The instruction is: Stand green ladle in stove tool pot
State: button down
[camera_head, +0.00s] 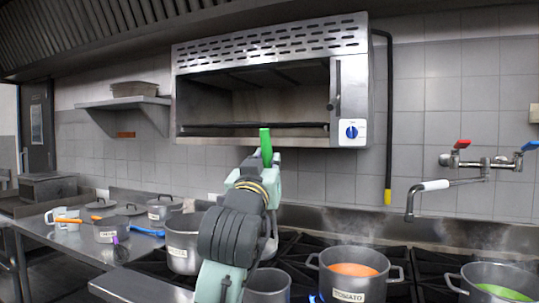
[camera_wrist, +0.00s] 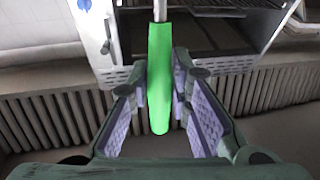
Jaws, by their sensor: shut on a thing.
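The green ladle's handle (camera_head: 266,145) stands roughly upright above my gripper (camera_head: 262,170) in the head view. In the wrist view the green handle (camera_wrist: 160,80) lies between the purple pads of my gripper (camera_wrist: 161,75), which is shut on it. A metal shaft runs on from the handle at the top of the wrist view. The ladle's bowl cannot be made out clearly. A metal pot (camera_head: 268,286) stands low behind my arm, partly hidden. I cannot tell for certain whether it is the tool pot.
An orange-filled pot (camera_head: 347,284) and a green-filled pot (camera_head: 498,286) stand on the stove (camera_head: 420,262). A labelled pot (camera_head: 184,258) is left of my arm. The left counter holds a pot (camera_head: 108,232) and coloured-handled tools. A broiler oven (camera_head: 270,85) hangs above; a folding faucet (camera_head: 450,184) is right.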

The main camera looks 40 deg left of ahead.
aim_at(270, 244)
jog(key=shift+w+a+f+b, duration=0.1)
jog(key=shift+w+f+b, duration=0.15)
jog(key=shift+f+b, duration=2.25)
jog(key=shift+w+a+f+b, duration=0.15)
jog(key=shift+f+b, duration=1.4)
jog(key=shift+f, duration=2)
jog(key=shift+w+d+f+b, duration=0.1)
jog(key=shift+w+f+b, duration=0.2)
jog(key=shift+f+b, duration=2.2)
jog(key=shift+f+p, duration=0.45)
jog(key=shift+p, duration=0.05)
jog(key=c, duration=1.4)
grip_release()
